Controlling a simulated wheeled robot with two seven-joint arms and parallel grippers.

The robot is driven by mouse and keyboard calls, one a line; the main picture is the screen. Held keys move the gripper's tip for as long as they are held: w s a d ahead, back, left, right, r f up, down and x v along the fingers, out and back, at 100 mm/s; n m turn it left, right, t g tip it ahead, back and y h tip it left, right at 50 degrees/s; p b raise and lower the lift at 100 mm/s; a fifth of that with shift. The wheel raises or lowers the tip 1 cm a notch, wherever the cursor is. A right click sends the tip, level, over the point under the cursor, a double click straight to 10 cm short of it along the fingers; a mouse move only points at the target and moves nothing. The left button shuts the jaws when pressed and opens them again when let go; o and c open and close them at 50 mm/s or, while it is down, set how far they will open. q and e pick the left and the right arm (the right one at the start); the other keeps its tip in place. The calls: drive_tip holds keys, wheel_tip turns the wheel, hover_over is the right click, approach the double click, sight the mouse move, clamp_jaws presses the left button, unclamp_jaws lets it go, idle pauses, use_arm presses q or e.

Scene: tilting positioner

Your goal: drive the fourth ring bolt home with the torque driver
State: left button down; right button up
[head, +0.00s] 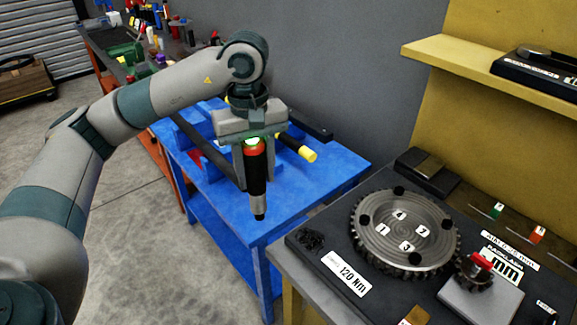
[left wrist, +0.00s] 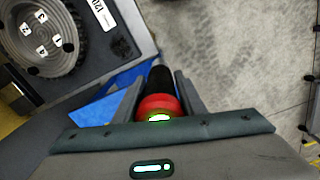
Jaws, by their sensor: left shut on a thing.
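My left gripper (head: 255,168) is shut on the torque driver (head: 257,188), which is black with a red collar and a lit green ring. The driver hangs nearly upright, tip down, left of the ring gear and apart from it. In the left wrist view, the driver (left wrist: 160,92) sits between the fingers (left wrist: 158,98). The toothed ring gear (head: 375,250) lies flat on a dark plate, with number tags 1, 2, 3 and 4. Black bolt heads (head: 398,190) show around its rim; how deep each sits I cannot tell. My right gripper is out of view.
A small pinion (head: 473,275) with a red piece stands right of the ring. A blue table (head: 335,180) stands behind the driver. A yellow shelf (head: 450,58) overhangs at right.

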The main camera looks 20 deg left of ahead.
use_arm(q)
drive_tip(key=d+f+m, duration=0.5)
drive_tip(key=d+m, duration=0.3)
drive_tip(key=m, duration=0.1)
drive_tip(key=shift+d+f+m+b, duration=0.15)
drive_tip(key=shift+d+m+b, duration=0.15)
drive_tip(key=shift+d, duration=0.05)
drive_tip(key=shift+s, duration=0.1)
